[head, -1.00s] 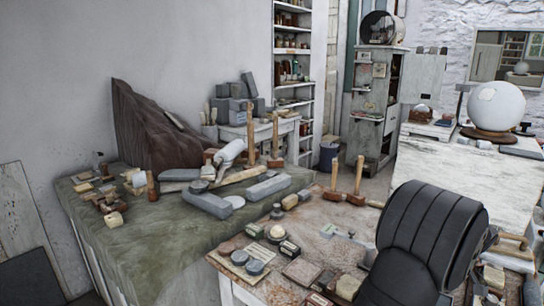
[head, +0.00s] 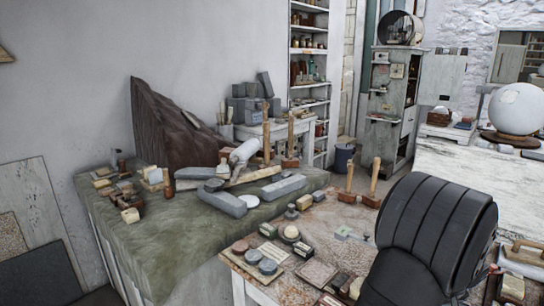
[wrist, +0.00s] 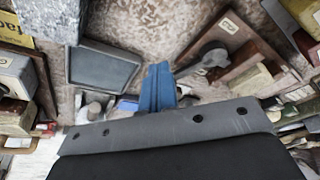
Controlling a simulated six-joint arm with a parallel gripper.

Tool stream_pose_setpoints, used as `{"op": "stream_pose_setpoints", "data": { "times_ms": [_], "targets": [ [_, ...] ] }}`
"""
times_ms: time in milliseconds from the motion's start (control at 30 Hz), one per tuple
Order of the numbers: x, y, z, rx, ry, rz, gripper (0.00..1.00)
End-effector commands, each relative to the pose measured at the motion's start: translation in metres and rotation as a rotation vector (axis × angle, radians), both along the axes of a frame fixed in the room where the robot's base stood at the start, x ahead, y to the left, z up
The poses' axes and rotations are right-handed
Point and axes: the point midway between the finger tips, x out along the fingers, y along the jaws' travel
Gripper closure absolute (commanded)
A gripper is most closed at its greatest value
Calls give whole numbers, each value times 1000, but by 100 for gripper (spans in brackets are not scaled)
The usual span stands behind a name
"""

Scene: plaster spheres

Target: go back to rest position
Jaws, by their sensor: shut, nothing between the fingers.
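My gripper (wrist: 157,72) shows in the wrist view as narrow blue fingers beyond a dark grey plate. The fingers are together with nothing between them. They point over a mottled, worn tabletop, with a square grey framed slab (wrist: 102,68) to their left and a wooden box holding a dark round-headed piece (wrist: 215,58) to their right. I cannot make out the gripper's fingers in the head view. A large white plaster sphere (head: 517,108) rests on a round wooden base at the far right of the head view.
A green-covered bench (head: 150,240) holds grey blocks (head: 222,201), a dark brown rock-like slab (head: 165,125) and small pieces. The worn table (head: 325,222) in front carries mallets (head: 374,180), boxes and round pieces. The white table (head: 455,160) at right has a clear stretch.

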Motion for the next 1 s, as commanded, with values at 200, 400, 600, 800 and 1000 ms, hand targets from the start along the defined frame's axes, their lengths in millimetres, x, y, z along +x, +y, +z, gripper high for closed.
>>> {"op": "stream_pose_setpoints", "data": {
  "times_ms": [200, 400, 600, 800, 1000],
  "targets": [
    [-12, 10, 0, 0, 0, -167, 100],
    [-21, 18, 0, 1, 0, -306, 100],
    [-27, 26, 0, -1, 0, -421, 100],
    [-30, 31, 0, -1, 0, -490, 100],
    [-31, 32, 0, 0, -1, -513, 100]
  ]
}}
